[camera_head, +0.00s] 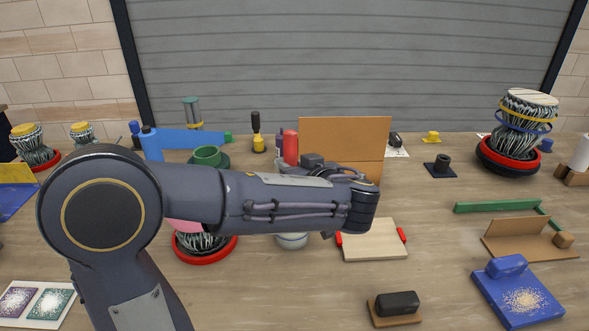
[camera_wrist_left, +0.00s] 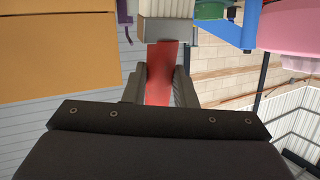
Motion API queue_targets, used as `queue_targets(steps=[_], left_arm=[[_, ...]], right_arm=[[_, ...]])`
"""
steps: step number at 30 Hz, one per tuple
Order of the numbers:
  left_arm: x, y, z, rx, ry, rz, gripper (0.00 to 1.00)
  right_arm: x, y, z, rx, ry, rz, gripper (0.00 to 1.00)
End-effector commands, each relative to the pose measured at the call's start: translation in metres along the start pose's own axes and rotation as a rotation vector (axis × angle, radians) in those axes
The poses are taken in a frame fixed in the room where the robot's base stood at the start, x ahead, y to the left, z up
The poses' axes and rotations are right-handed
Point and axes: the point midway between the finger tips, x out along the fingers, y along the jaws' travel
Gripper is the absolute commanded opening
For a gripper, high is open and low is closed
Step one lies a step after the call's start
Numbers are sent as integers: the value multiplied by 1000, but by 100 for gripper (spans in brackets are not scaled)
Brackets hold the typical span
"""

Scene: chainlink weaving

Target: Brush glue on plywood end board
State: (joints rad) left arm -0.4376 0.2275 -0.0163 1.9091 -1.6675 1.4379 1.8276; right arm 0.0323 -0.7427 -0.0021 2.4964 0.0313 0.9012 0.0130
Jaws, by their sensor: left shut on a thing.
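My left gripper (camera_wrist_left: 160,88) is shut on a red strip-like handle (camera_wrist_left: 161,70), seen in the left wrist view. A pale grey block, apparently the brush head (camera_wrist_left: 167,30), sits at the handle's far end. In the head view my left forearm crosses the middle and hides the fingers and most of the brush. A pale plywood board (camera_head: 375,243) lies on the table right of the wrist, with red pieces at both side edges. A small whitish bowl (camera_head: 292,241), perhaps the glue pot, stands left of the board, partly behind my arm. My right gripper does not show.
An upright brown panel (camera_head: 345,135) stands behind my wrist. A pink-topped drum on a red ring (camera_head: 205,254) is left of the bowl. A black-handled block (camera_head: 396,308) and blue block (camera_head: 517,292) lie in front and right.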

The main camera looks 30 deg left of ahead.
Motion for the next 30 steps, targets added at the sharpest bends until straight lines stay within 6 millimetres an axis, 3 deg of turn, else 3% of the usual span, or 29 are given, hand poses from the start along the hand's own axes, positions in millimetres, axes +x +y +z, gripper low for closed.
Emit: queue_targets(steps=[12, 30], left_arm=[[-12, -5, -40, -3, 0, 1, 1], [-13, -5, -44, -1, 0, 1, 1]], right_arm=[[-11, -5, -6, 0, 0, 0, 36], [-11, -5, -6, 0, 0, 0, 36]])
